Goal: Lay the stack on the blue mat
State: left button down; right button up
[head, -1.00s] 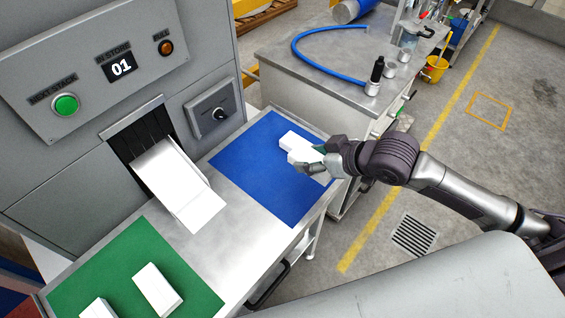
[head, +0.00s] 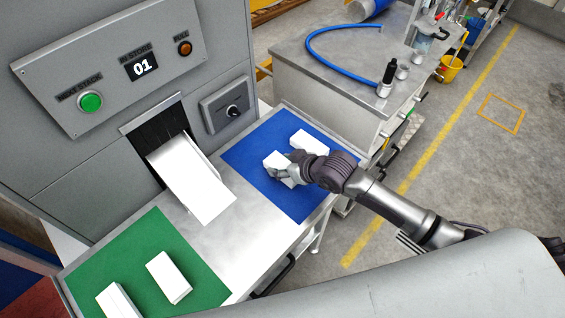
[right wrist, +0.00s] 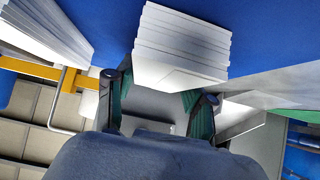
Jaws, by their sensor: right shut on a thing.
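My right gripper (head: 290,174) is shut on a white stack (head: 275,161) over the near part of the blue mat (head: 250,156). Whether that stack touches the mat, I cannot tell. In the right wrist view the held stack (right wrist: 182,45) shows its layered edges beyond the fingers (right wrist: 160,108). A second white stack (head: 308,141) lies on the mat just behind, apart from my fingers; it also shows at the left of the wrist view (right wrist: 45,33). My left gripper is not in view.
Two white blocks, one (head: 168,277) nearer the middle, lie on the green mat (head: 130,258). A bright white sloping chute (head: 195,185) comes from the grey machine (head: 90,165), whose display (head: 142,66) reads 01. A steel bench (head: 340,65) with a blue hose stands behind.

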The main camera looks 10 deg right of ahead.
jog(key=shift+f, duration=0.15)
jog(key=o, duration=1.2)
jog(key=shift+s+d+r, duration=0.1)
jog(key=shift+r, duration=0.15)
jog(key=b+v, duration=0.1)
jog(key=v, duration=1)
jog(key=shift+s+d+r, duration=0.15)
jog(key=shift+s+r, duration=0.1)
jog(key=shift+s, duration=0.05)
